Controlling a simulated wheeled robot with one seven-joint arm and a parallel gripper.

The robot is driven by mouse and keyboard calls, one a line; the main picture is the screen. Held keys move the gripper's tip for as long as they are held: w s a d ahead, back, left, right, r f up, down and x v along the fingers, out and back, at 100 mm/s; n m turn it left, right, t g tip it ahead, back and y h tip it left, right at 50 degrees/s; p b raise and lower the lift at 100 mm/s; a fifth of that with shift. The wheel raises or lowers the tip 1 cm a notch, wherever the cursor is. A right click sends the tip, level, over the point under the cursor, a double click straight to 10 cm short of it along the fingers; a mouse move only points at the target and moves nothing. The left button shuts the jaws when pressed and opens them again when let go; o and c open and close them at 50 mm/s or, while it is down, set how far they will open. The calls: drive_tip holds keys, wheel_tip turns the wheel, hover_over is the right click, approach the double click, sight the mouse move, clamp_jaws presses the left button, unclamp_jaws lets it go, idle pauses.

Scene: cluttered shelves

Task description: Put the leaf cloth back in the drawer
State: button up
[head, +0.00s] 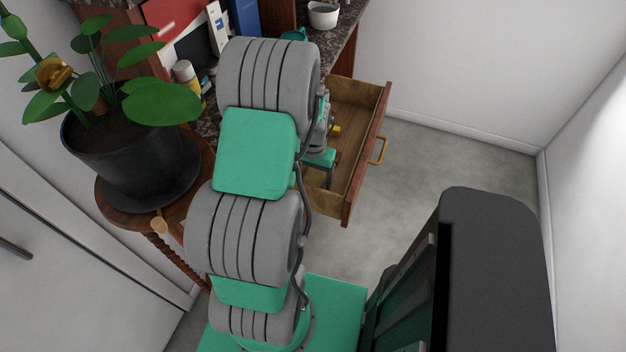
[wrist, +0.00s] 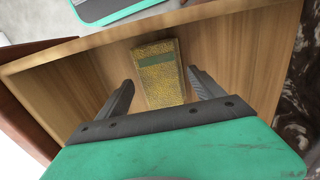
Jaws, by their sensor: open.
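The open drawer (head: 357,170) sticks out from the dark-topped cabinet. Its wooden inside also shows in the wrist view (wrist: 235,50). A yellow, patterned block-like item (wrist: 160,82) with a green band lies in the drawer; it looks like the folded leaf cloth. My gripper (wrist: 160,78) is open, with one finger on each side of the item and gaps visible beside it. In the head view my gripper (head: 325,165) is at the drawer, partly hidden by my arm. A small yellow patch (head: 335,130) shows there, too small to identify.
The drawer's brass handle (head: 378,150) faces right. A potted plant (head: 130,155) stands on a round wooden table (head: 155,218) at left. Books, bottles and a white cup (head: 323,16) crowd the countertop. The grey floor (head: 440,160) right of the drawer is clear.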

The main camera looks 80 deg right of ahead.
sight(313, 182)
wheel_tip(313, 182, up, 11)
drive_tip(key=shift+f+b, duration=0.15)
drive_tip(key=shift+b, duration=0.2)
